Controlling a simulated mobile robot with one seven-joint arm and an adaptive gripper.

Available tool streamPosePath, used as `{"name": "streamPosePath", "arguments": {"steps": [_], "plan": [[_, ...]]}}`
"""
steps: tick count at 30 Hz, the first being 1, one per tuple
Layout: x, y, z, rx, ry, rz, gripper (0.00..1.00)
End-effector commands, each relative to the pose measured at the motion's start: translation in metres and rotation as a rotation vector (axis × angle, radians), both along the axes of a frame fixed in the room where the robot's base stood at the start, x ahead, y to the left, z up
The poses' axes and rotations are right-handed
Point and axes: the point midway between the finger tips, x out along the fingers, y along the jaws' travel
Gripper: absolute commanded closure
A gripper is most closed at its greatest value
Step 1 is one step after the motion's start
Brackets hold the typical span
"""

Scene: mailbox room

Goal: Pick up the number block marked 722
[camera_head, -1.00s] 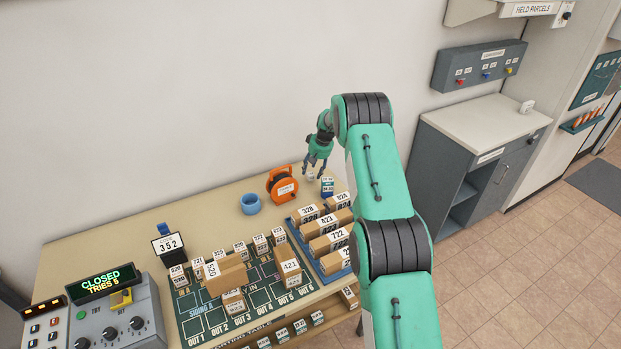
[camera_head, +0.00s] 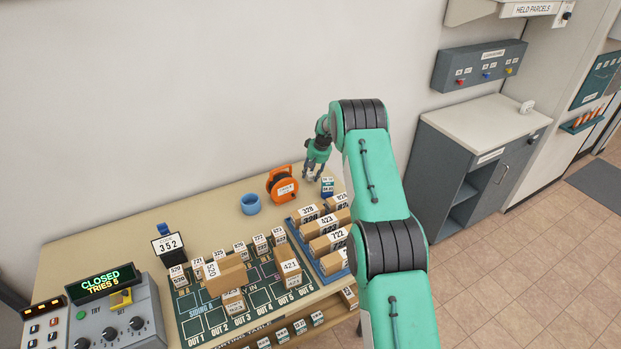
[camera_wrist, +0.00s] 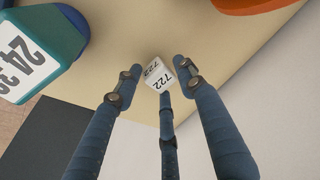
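The small white number block (camera_wrist: 161,76) marked 722 shows in the wrist view between my fingertips. In the head view the white block (camera_head: 309,177) is small and partly covered by my fingers at the table's back right. My gripper (camera_head: 314,172) points down over it; in the wrist view the three fingers of my gripper (camera_wrist: 160,72) are spread around the block. Small gaps seem to show beside it, and I see no firm contact. The block rests on the tan tabletop (camera_wrist: 225,40).
A teal-and-blue block (camera_head: 327,186) stands close to my gripper. An orange reel (camera_head: 283,186) and a blue ring (camera_head: 250,204) are to the left. A blue tray (camera_head: 349,271) of cardboard parcels, one also labelled 722, lies in front. The wall is close behind.

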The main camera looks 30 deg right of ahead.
Motion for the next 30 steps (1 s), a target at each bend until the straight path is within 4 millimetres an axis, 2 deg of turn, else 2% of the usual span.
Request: {"name": "streamPosePath", "arguments": {"steps": [1, 3, 17, 23, 27, 30], "plan": [[0.0, 0.0, 0.0, 0.0, 0.0, 0.0, 0.76], [0.0, 0.0, 0.0, 0.0, 0.0, 0.0, 0.86], [0.0, 0.0, 0.004, 0.0, -0.001, 0.0, 0.86], [0.0, 0.0, 0.019, -0.001, -0.001, 0.0, 0.86], [0.001, 0.0, 0.039, -0.002, -0.003, 0.0, 0.86], [-0.01, 0.003, 0.037, 0.001, 0.001, 0.0, 0.86]]}}
